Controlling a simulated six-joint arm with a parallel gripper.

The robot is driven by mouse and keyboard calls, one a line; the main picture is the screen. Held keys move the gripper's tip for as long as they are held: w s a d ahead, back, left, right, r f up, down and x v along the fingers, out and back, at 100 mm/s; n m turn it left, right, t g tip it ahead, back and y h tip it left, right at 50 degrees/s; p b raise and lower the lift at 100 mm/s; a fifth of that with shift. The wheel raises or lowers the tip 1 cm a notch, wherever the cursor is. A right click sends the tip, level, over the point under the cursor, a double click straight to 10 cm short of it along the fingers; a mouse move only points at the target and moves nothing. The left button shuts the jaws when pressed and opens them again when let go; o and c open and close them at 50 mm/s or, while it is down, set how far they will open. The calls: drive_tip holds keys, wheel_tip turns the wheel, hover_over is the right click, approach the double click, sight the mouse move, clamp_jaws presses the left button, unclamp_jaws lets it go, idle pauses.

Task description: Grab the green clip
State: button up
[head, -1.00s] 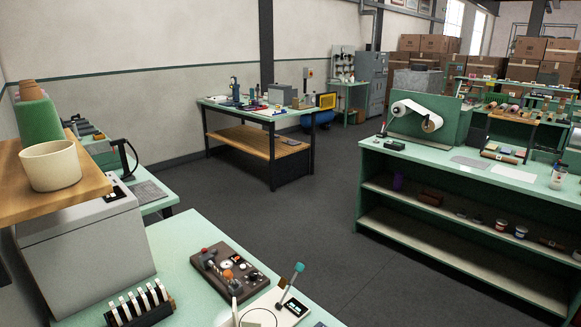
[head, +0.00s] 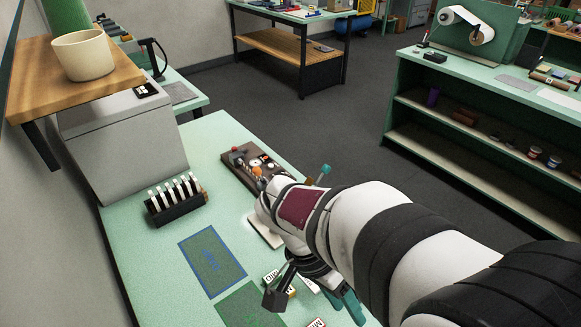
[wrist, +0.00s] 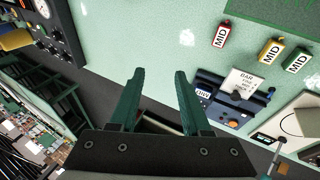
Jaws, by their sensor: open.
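The green clip (wrist: 297,58) lies on the pale green table at the right of the wrist view, with a white MID label on it. A yellow clip (wrist: 270,50) lies just left of it, and a red clip (wrist: 222,33) lies further left. Both also carry MID labels. My gripper (wrist: 158,72) is open and empty, with its green fingers apart, left of and below the clips in the picture. In the head view my arm reaches over the table and hides part of it. Small labelled pieces show near my gripper there, but I cannot tell which is the green clip.
A dark blue device (wrist: 222,112) with a BAR card (wrist: 243,84) is near the clips. A brown control box (head: 250,170) and a black rack (head: 177,207) stand on the table. A blue-edged mat (head: 212,262) lies at the front. Bare tabletop shows between them.

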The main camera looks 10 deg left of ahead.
drive_tip(key=w+a+f+t+h, duration=0.4)
drive_tip(key=w+a+f, duration=0.35)
drive_tip(key=a, duration=0.25)
drive_tip(key=t, duration=0.6)
approach(269, 278)
drive_tip(key=shift+w+d+f+m, duration=0.2)
drive_tip(key=shift+w+d, duration=0.1)
drive_tip(key=shift+d, duration=0.15)
drive_tip(key=shift+w+d+f+m, duration=0.2)
drive_tip(key=shift+w+d, duration=0.1)
drive_tip(key=shift+d, duration=0.15)
drive_tip(key=shift+y, duration=0.3)
drive_tip(key=x, duration=0.6)
drive_tip(key=shift+w+d+f, duration=0.1)
drive_tip(key=shift+w+f, duration=0.05)
drive_tip(key=shift+w+d+f, duration=0.2)
drive_tip(key=shift+w+d, duration=0.05)
drive_tip(key=shift+w, duration=0.05)
clamp_jaws()
